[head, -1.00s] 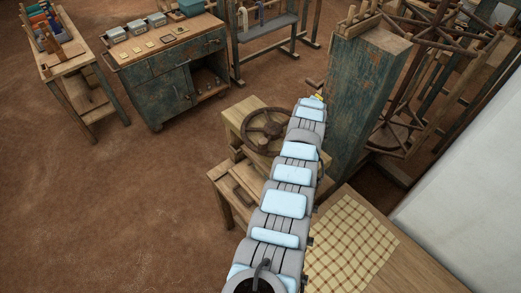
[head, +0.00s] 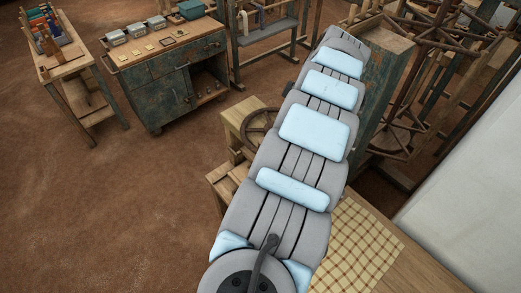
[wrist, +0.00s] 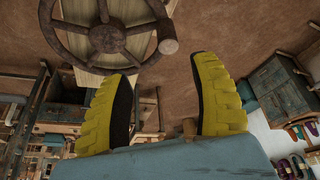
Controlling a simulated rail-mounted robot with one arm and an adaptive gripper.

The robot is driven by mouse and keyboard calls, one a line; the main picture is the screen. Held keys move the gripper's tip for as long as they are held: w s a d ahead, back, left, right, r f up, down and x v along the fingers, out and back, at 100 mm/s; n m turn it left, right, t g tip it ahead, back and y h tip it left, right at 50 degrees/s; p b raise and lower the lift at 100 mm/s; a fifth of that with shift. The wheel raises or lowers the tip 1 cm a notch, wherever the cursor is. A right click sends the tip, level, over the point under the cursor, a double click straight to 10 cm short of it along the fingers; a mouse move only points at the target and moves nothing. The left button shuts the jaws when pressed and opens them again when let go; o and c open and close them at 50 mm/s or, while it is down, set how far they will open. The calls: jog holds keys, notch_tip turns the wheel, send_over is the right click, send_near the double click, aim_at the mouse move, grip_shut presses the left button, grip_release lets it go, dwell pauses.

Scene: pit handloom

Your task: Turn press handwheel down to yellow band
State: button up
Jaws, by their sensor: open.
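The press handwheel (head: 250,126) is a dark, worn spoked wheel on a pale wooden press. In the head view my arm covers its right part. In the wrist view the handwheel (wrist: 110,57) fills the upper left, cut by the top edge, with a round knob (wrist: 168,46) on its rim. My gripper (wrist: 163,68) is open and empty, its two yellow ribbed fingers apart. In the wrist view the knob lies above the gap between the fingertips, apart from both. My arm hides the gripper in the head view. I cannot make out the yellow band.
A blue-green cabinet (head: 165,85) with small boxes on top stands at the back left. A blue-green post (head: 385,80) stands just right of my arm. A table with a checked cloth (head: 350,240) is at the lower right. The brown floor on the left is clear.

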jog(key=x, duration=0.9)
jog(key=p+x, duration=0.1)
jog(key=x, duration=0.3)
jog(key=shift+s+a+f, duration=0.2)
jog(key=shift+s+a, duration=0.15)
jog(key=shift+a, duration=0.2)
jog(key=shift+x, duration=0.95)
jog(key=shift+a+f, duration=0.3)
jog(key=shift+f, duration=0.35)
grip_shut()
